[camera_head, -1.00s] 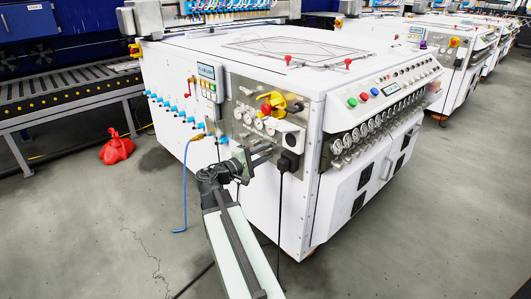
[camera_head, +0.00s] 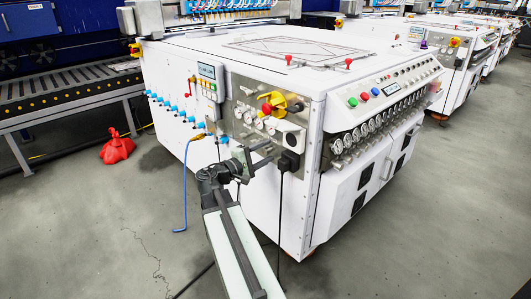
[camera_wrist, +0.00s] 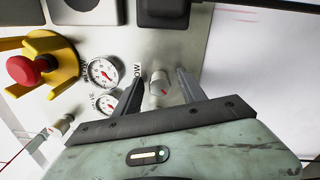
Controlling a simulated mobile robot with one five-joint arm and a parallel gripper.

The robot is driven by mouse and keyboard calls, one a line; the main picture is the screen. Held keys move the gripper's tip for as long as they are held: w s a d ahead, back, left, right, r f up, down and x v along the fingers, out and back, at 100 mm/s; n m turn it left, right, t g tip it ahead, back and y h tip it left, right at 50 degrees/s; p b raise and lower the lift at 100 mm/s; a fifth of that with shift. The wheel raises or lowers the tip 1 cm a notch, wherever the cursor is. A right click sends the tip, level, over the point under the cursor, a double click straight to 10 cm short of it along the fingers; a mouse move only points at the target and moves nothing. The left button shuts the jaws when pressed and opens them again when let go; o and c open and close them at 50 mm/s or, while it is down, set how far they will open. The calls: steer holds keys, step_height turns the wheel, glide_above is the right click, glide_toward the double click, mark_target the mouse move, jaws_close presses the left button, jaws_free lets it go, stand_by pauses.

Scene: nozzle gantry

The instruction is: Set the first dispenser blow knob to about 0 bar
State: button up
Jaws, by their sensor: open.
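A small silver knob (camera_wrist: 158,83) stands out from the grey metal panel in the wrist view. Lettering beside it ends in "OW"; the rest is hidden by a finger. My gripper (camera_wrist: 161,74) is open, with one dark finger on each side of the knob and visible gaps between. Two white round gauges, one fuller in view (camera_wrist: 102,72) and one partly hidden (camera_wrist: 105,103), sit left of the left finger. Their readings are too small to tell. In the head view my gripper (camera_head: 266,151) is at the panel's lower part, and the knob cannot be made out.
A red emergency button (camera_wrist: 24,69) on a yellow mount sits left of the gauges. Another small silver knob (camera_wrist: 62,124) is at lower left. A black plug (camera_head: 289,161) with a hanging cable is right of my gripper.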

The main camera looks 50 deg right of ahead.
steer(key=a, duration=0.7)
steer(key=shift+w+a, duration=0.25)
steer(key=shift+a, duration=0.1)
